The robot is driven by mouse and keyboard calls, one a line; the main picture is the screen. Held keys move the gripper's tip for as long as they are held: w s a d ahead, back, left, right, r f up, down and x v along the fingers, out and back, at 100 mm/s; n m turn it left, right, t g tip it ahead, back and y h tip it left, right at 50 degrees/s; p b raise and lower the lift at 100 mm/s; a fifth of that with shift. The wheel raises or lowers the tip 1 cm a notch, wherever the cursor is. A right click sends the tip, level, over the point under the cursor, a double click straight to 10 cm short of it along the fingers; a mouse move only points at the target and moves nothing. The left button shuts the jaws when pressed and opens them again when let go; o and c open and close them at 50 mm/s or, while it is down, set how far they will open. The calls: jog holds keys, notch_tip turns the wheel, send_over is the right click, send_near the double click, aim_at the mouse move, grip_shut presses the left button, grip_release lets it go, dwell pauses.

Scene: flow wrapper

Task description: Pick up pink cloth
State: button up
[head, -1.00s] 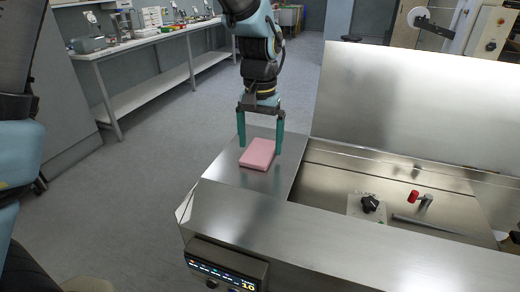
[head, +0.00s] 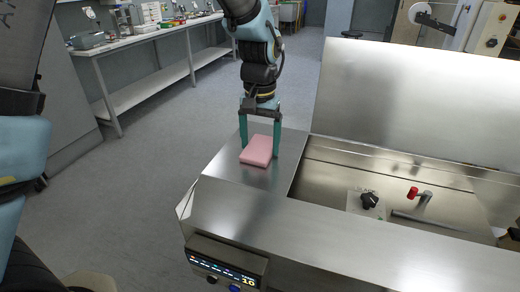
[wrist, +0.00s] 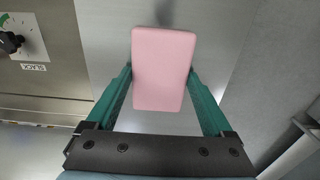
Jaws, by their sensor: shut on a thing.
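The pink cloth (head: 257,150) is a folded, block-like pad at the left end of the steel machine top (head: 222,174). It also shows in the wrist view (wrist: 162,68), between the two green fingers. My gripper (head: 260,150) points down over it, with one finger at each side. In the wrist view my gripper (wrist: 162,80) has its fingertips against the long sides of the cloth, and it is shut on it. The cloth seems to be at or very near the steel surface; I cannot tell whether there is a gap beneath it.
Right of the cloth is an open machine bay with a black knob (head: 369,200) and a red-tipped lever (head: 413,193). A tall steel panel (head: 420,105) stands behind it. A control panel (head: 226,262) is on the front. A workbench (head: 150,42) stands at the back left.

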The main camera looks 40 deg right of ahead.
aim_at(260, 147)
notch_tip(260, 147, up, 10)
jog(key=b, duration=0.1)
jog(key=shift+b, duration=0.35)
